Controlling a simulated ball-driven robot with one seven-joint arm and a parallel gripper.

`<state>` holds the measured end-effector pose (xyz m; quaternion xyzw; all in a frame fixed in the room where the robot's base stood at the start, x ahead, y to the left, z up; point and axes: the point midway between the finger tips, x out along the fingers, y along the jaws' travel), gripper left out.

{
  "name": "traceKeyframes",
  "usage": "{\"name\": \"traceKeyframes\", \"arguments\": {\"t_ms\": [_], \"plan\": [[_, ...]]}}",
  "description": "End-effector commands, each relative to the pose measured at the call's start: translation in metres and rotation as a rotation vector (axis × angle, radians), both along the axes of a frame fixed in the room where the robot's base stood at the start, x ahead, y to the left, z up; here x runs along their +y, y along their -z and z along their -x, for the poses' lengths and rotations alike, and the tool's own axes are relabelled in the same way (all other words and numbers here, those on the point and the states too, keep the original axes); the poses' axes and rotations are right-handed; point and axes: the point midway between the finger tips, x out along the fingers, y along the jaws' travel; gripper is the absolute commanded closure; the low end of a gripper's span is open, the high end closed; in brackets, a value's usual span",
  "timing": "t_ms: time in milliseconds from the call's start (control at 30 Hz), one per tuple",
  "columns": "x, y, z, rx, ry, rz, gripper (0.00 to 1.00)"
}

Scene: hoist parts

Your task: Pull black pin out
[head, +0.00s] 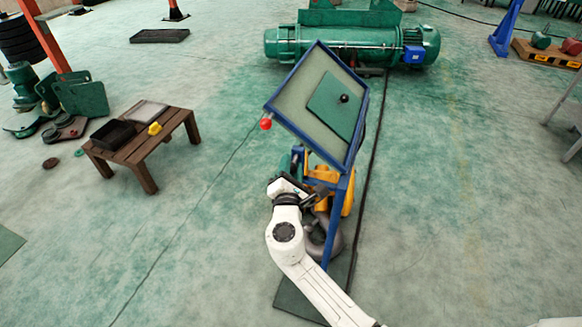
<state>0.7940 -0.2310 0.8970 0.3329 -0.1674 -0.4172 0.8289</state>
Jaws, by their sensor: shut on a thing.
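My gripper (318,191) is at the end of my white arm, beside the yellow hook block (347,192) under the tilted blue-framed panel. It is shut on a small dark part at the block's near left side, seemingly the black pin. The pin itself is mostly hidden by the jaws, and I cannot tell how far it sits in the block. The grey hook (331,243) hangs below, partly behind my arm.
The blue-framed panel (285,103) leans over the block, with a black knob (344,98) on it and a red ball (265,124) at its left corner. A brown low table (137,150) stands left. A green hoist (335,45) lies behind.

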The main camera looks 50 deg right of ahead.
Motion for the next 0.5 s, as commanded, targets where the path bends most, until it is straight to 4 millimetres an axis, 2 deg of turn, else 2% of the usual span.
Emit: {"name": "traceKeyframes", "arguments": {"t_ms": [67,300,500], "plan": [[0.004,-0.001,0.0,0.0,-0.002,0.001,1.0],[0.041,-0.001,0.013,0.0,-0.006,0.0,1.0],[0.048,0.0,0.016,0.0,-0.004,0.001,1.0]]}}
